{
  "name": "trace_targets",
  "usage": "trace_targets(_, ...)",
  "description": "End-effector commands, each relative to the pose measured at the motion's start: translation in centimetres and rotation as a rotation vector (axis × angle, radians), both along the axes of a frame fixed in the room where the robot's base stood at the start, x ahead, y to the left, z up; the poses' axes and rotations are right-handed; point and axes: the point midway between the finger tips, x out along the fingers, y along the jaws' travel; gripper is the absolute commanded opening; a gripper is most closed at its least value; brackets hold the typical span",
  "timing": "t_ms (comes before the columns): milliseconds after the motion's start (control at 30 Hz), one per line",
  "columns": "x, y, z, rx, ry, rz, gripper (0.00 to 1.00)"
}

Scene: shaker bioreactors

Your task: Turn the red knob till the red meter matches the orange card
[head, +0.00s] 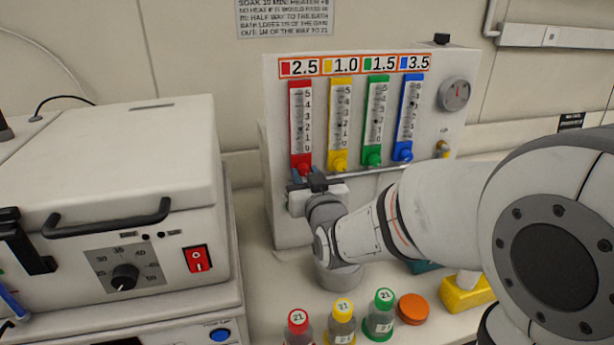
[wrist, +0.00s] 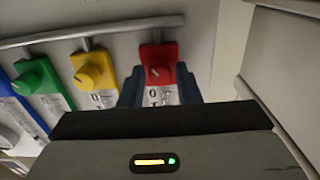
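The red meter (head: 300,115) is the leftmost of the upright meters on the white panel; its float is too small to read surely. The orange-framed card (head: 354,65) above shows 2.5 beside a red square. The red knob (head: 301,162) is at the meter's foot, just above my gripper (head: 308,179). In the wrist view, where the meters appear upside down, the red knob (wrist: 158,74) shows between the fingers of my gripper (wrist: 158,88). The fingers are open, one on each side, with visible gaps to the knob. I cannot tell how far in front of it they are.
The yellow knob (head: 339,163) is close beside the red one, then green (head: 372,158) and blue (head: 402,153). A metal rail runs just below the knobs. A white shaker unit (head: 110,180) stands at left. Several capped bottles (head: 341,322) stand in front.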

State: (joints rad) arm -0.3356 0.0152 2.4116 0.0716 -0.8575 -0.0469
Motion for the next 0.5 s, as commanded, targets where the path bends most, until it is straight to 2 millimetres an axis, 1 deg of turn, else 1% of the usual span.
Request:
trace_targets(33,0.0,-0.02,0.0,0.0,0.0,0.0,0.26)
trace_targets(67,0.0,-0.02,0.0,0.0,0.0,0.0,0.23)
trace_targets(333,0.01,-0.11,0.0,0.0,0.0,-0.002,0.01)
trace_targets(500,0.01,-0.11,-0.1,0.009,0.003,-0.002,0.01)
